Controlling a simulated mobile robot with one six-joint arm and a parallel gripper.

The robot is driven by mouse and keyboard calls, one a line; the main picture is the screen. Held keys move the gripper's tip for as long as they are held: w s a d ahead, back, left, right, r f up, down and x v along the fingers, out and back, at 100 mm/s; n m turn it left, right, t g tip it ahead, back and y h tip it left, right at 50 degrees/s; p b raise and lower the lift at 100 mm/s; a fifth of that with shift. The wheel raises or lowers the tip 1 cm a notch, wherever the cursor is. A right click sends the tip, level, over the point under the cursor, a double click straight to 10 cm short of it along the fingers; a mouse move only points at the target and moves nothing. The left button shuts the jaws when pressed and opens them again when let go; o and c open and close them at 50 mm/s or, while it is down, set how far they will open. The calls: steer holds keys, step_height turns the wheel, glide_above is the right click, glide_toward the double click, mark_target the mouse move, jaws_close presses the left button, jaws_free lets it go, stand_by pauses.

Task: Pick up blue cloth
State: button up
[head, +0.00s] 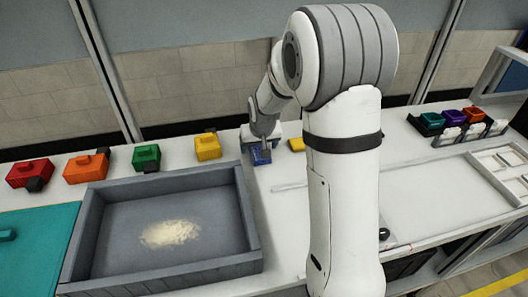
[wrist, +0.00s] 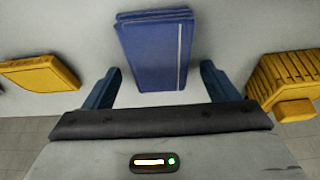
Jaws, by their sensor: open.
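The blue cloth (wrist: 155,50) is a folded, layered stack lying on the pale table, upper middle in the wrist view. In the head view the blue cloth (head: 261,157) shows small, just below my gripper. My gripper (wrist: 160,85) is open, with one dark blue finger on each side of the cloth's near end and gaps between fingers and cloth. In the head view my gripper (head: 262,145) points down over the cloth, and part of the cloth is hidden behind it.
A yellow folded cloth (wrist: 40,73) lies left and a yellow ribbed block (wrist: 285,82) right in the wrist view. The head view shows a grey tray (head: 250,215) with pale powder in front, red (head: 30,172), orange (head: 85,168) and green (head: 146,157) blocks left, and small coloured bins (head: 431,121) right.

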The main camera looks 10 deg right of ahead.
mark_target(259, 148)
steer(key=shift+f, duration=0.15)
steer(key=c, duration=1.1)
steer(key=shift+o, duration=0.2)
step_height(259, 148, up, 10)
steer(key=shift+r, duration=0.2)
steer(key=o, duration=0.5)
steer(key=shift+c, duration=2)
